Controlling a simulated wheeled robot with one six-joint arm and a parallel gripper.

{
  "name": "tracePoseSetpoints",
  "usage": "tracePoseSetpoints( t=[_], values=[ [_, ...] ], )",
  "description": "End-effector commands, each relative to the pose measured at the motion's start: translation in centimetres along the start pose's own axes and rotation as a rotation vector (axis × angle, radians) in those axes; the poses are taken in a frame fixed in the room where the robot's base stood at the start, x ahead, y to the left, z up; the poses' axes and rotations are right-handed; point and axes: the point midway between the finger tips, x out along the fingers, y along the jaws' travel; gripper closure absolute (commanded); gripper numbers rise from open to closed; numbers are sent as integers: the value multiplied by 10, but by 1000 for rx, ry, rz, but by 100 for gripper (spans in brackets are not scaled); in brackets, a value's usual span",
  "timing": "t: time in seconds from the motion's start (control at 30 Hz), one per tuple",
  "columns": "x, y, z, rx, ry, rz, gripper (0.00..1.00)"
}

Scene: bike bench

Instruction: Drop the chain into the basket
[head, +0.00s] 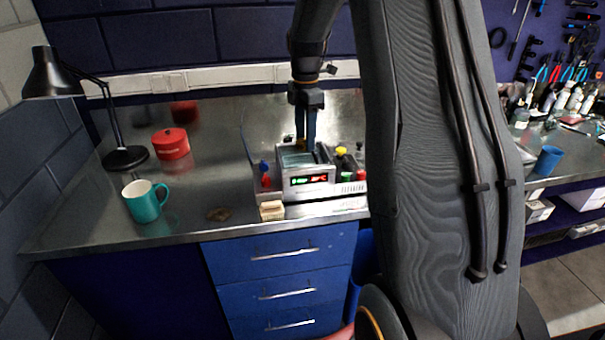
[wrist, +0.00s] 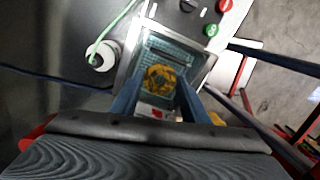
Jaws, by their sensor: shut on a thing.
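My gripper (head: 305,143) points straight down over the grey ultrasonic cleaner (head: 313,190) on the bench. It is shut on a golden-brown chain (wrist: 160,77), which shows between the two blue fingers (wrist: 158,88) in the wrist view. The chain is bunched up and lies over the basket (wrist: 175,46), a teal mesh inside the cleaner's open tank. I cannot tell whether the chain touches the basket floor. In the head view only a little of the chain (head: 300,144) shows beside the fingers. The cleaner's front display is lit green and red.
Small bottles with blue (head: 265,168), yellow and red caps stand close on both sides of the cleaner. A pale block (head: 271,211) and a flat brown item (head: 219,214) lie in front. A teal mug (head: 146,201), red tin (head: 171,144) and black lamp (head: 125,157) are left.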

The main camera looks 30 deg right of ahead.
Motion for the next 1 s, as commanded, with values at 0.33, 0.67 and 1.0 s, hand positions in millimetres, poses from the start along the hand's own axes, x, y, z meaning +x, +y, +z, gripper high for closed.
tracePoseSetpoints(
  t=[0.33, 0.67, 1.0],
  values=[
    [33, 1, -2, -3, 0, 0, 83],
    [33, 1, -2, -5, 0, 0, 49],
    [33, 1, -2, -4, 0, 0, 37]
  ],
)
